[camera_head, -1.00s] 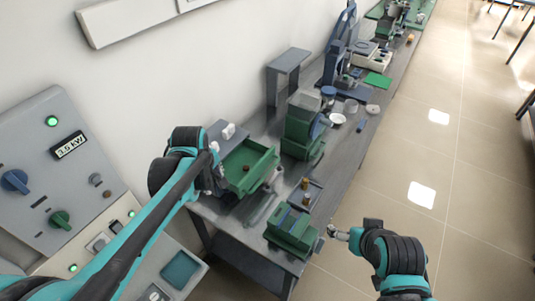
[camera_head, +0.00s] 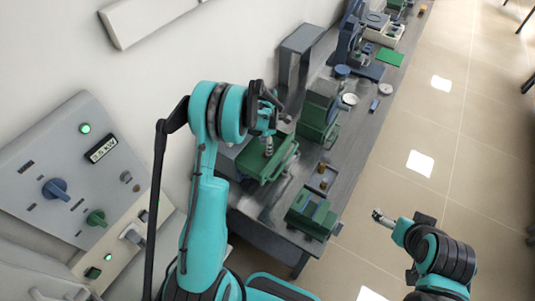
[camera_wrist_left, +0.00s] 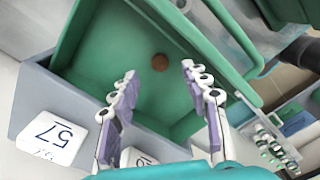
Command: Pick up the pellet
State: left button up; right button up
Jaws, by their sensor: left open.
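A small brown round pellet (camera_wrist_left: 160,62) lies on the floor of a green tray (camera_wrist_left: 100,60) in the left wrist view. The green tray also shows in the head view (camera_head: 287,165), partly hidden by my left arm; I cannot make out the pellet there. My left gripper (camera_wrist_left: 158,71) is open and empty, its two fingers spread on either side of the line to the pellet. In the head view my left gripper (camera_head: 268,150) points down over the tray. My right gripper (camera_head: 376,216) hangs over the floor, right of the bench; its jaws are too small to read.
A green device (camera_head: 312,215) and a small tray with brown pieces (camera_head: 322,175) stand nearby on the grey bench (camera_head: 345,150). A control panel (camera_head: 75,175) is at the left.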

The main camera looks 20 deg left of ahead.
pick_arm(q)
notch_tip(320, 180, down, 5)
jog(key=shift+a+r, duration=0.15)
jog(key=shift+r, duration=0.05)
jog(key=shift+s, duration=0.1)
jog(key=c, duration=0.8)
jog(key=shift+r, duration=0.1)
notch_tip(320, 180, up, 10)
jog(key=shift+f, duration=0.1)
